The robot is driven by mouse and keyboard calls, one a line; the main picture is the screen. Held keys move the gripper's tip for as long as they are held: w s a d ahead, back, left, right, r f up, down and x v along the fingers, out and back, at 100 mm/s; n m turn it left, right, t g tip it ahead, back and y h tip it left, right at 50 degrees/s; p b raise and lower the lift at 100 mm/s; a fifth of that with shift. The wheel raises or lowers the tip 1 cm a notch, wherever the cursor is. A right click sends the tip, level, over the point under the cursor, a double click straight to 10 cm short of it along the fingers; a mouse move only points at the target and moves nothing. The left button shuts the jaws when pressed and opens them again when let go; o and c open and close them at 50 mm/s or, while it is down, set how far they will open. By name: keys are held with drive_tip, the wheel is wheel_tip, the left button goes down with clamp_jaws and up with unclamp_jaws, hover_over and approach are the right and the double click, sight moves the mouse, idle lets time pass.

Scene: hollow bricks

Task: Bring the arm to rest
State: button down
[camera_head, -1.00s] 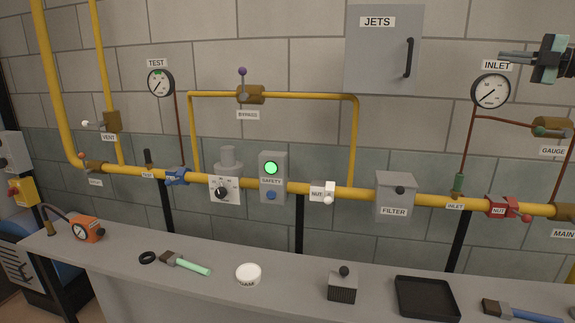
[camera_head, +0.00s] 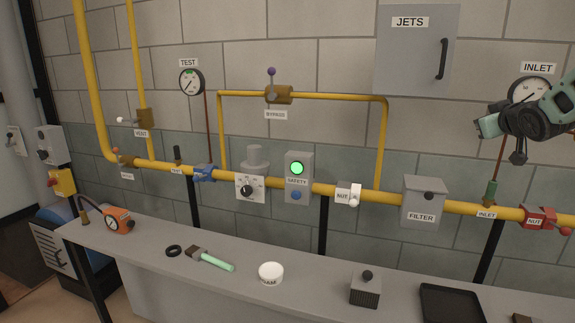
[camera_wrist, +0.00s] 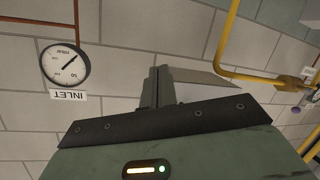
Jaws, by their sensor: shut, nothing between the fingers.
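My gripper (camera_head: 490,125) is at the upper right of the head view, raised in front of the wall and partly covering the inlet gauge (camera_head: 527,88). Its fingers point left and are together with nothing between them. In the wrist view the closed fingers (camera_wrist: 158,88) stand out past the dark edge of the gripper body. The inlet gauge (camera_wrist: 65,65) appears upside down at the left there. My gripper is above the pipe and the bench, and it appears to hold nothing.
The yellow pipe (camera_head: 460,207) runs along the wall with valves and a filter box (camera_head: 424,203). A grey JETS cabinet (camera_head: 415,50) is left of my gripper.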

drive_tip(key=s+a+f+m+g+y, duration=0.1)
drive_tip(key=s+a+f+g, duration=0.3)
drive_tip(key=s+a+f, duration=0.45)
drive_tip(key=s+a+f+m+g+y, duration=0.1)
drive_tip(key=s+a+f+g, duration=0.4)
drive_tip(key=s, duration=0.6)
drive_tip(key=s+a+f+m+g, duration=0.15)
drive_tip(key=s+a+f, duration=0.25)
drive_tip(key=s+f, duration=0.5)
drive_tip(key=s+a+r+n+g+y, duration=0.1)
drive_tip(key=s+a+n+g, duration=0.3)
drive_tip(key=s+a, duration=1.2)
drive_tip(key=a+r+n, duration=0.1)
drive_tip(key=a+n, duration=0.2)
drive_tip(key=n, duration=0.1)
drive_tip(key=shift+s+a+r+n, duration=0.15)
drive_tip(key=shift+s+r+n, duration=0.05)
drive_tip(key=shift+s+n, duration=0.15)
